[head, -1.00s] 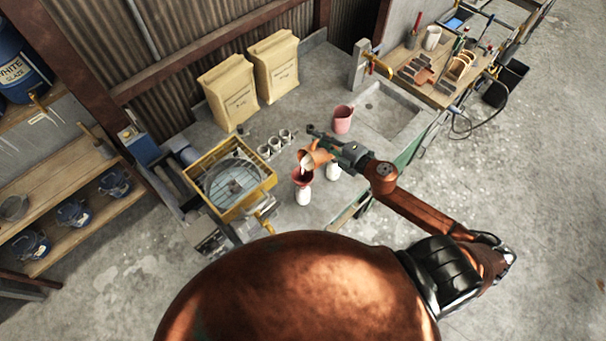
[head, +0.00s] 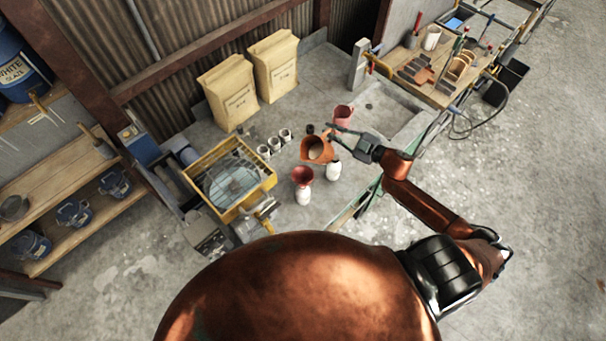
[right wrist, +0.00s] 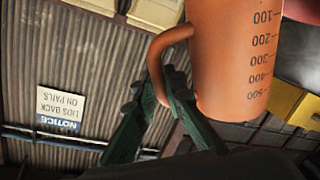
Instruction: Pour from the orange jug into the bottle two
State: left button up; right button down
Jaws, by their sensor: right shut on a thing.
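The orange jug (head: 316,150) is held above the bench, its open top facing the head camera with something pale inside. My right gripper (head: 335,133) is shut on its handle; in the right wrist view the fingers (right wrist: 162,92) close on the handle of the jug (right wrist: 232,60), beside its printed scale. A white bottle (head: 303,196) with a red funnel (head: 302,175) in its mouth stands in front of and left of the jug. Another white bottle (head: 333,171) stands right of it. I cannot tell which is bottle two. My left gripper is not in view.
A pink jug (head: 343,115) stands behind the orange jug. Several small white cups (head: 274,144) stand to the left, beside a yellow-framed basin (head: 229,178). Two paper sacks (head: 273,66) stand at the back. A sink (head: 388,112) lies to the right.

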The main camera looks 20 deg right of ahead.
jog(key=shift+d+f+m, duration=0.15)
jog(key=shift+f+m, duration=0.05)
jog(key=shift+m, duration=0.3)
jog(key=f+m, duration=0.1)
jog(key=f+m+y+b, duration=0.1)
jog(key=f+m, duration=0.1)
jog(key=f+m+b, duration=0.1)
jog(key=shift+a+f+m+t, duration=0.25)
jog(key=shift+f+m+t, duration=0.05)
jog(key=shift+r, duration=0.1)
jog(key=shift+r+p, duration=0.8)
jog(key=shift+p, duration=0.1)
jog(key=shift+r, duration=0.65)
